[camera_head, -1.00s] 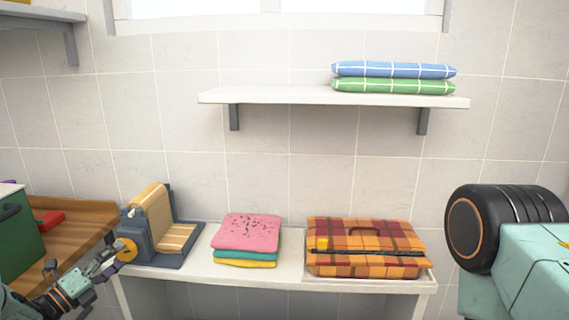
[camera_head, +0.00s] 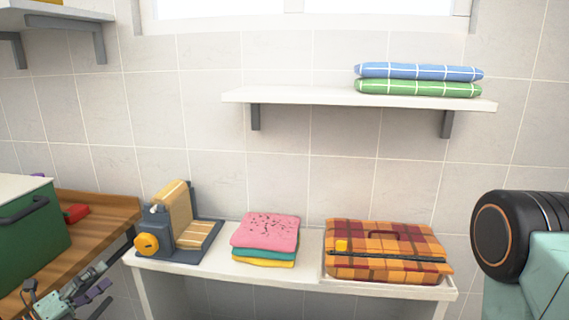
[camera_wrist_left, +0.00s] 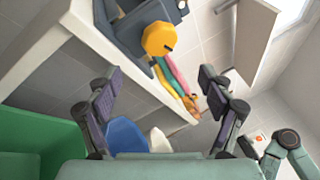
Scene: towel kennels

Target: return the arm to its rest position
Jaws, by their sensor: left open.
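My left gripper (camera_head: 101,288) is at the lower left of the head view, below and left of the grey-blue device with a yellow knob (camera_head: 146,244), and apart from it. In the left wrist view the two dark fingers of the left gripper (camera_wrist_left: 160,88) are spread wide with nothing between them. My right gripper is in neither view.
A white bench (camera_head: 311,262) holds the device, folded towels (camera_head: 265,232) and a plaid case (camera_head: 384,247). A green box (camera_head: 30,238) stands on a wooden counter (camera_head: 98,215) near my left arm. A white shelf (camera_head: 300,98) bears folded blue and green cloths.

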